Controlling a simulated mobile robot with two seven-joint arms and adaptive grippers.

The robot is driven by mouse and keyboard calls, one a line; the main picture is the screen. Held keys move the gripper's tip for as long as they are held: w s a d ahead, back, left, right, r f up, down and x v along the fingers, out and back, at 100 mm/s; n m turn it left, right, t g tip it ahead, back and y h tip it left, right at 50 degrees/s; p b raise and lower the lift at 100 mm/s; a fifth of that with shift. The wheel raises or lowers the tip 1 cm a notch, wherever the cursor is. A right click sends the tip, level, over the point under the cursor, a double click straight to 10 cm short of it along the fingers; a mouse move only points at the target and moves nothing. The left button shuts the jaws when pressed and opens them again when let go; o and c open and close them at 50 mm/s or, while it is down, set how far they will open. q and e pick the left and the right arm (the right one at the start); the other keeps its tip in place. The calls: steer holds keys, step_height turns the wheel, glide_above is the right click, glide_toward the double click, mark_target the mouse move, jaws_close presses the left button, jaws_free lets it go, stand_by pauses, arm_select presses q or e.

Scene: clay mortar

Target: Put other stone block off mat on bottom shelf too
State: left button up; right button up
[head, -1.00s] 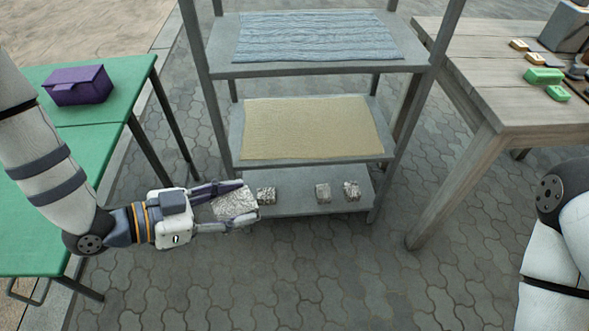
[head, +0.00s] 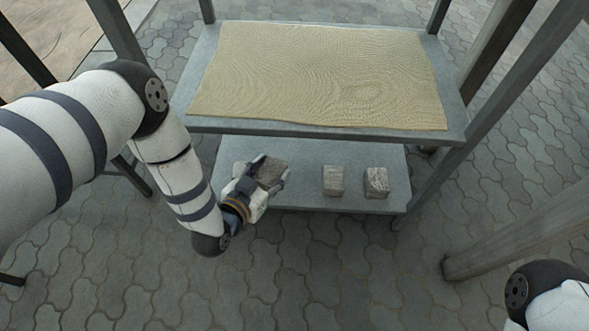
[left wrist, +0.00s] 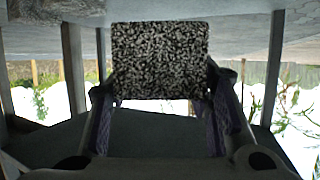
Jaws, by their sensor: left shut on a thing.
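My left gripper (head: 270,170) is shut on a grey speckled stone block (head: 271,174) at the left part of the bottom shelf (head: 300,157). In the left wrist view the held stone block (left wrist: 160,60) sits between the two fingers. I cannot tell whether it touches the shelf. Two other stone blocks, one (head: 333,181) nearer and one (head: 376,182) farther right, stand on the bottom shelf. My left gripper and its block hide part of the shelf's left side. A beige mat (head: 320,75) lies on the shelf above. My right gripper is out of view.
The upper shelf board (head: 300,132) overhangs the back of the bottom shelf. Grey shelf posts (head: 450,150) stand at the sides. A wooden table leg (head: 510,238) is at right. The bottom shelf is clear between the held block and the two blocks.

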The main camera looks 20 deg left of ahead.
arm_select(q)
steer(key=w+f+b, duration=0.1)
steer(key=w+f, duration=0.1)
steer(key=w+f+b, duration=0.1)
steer(key=f, duration=0.1)
steer(key=w+d+f+b, duration=0.1)
steer(key=w+f, duration=0.1)
steer(key=shift+w+b, duration=0.35)
steer(key=f+b, duration=0.1)
steer(key=f, duration=0.1)
steer(key=w+f+b, duration=0.1)
steer(key=f, duration=0.1)
steer(key=shift+d, duration=0.1)
steer(key=shift+s+r, duration=0.1)
steer(key=shift+r, duration=0.1)
steer(key=shift+f, duration=0.15)
steer(key=o, duration=1.3)
steer(key=shift+f, duration=0.1)
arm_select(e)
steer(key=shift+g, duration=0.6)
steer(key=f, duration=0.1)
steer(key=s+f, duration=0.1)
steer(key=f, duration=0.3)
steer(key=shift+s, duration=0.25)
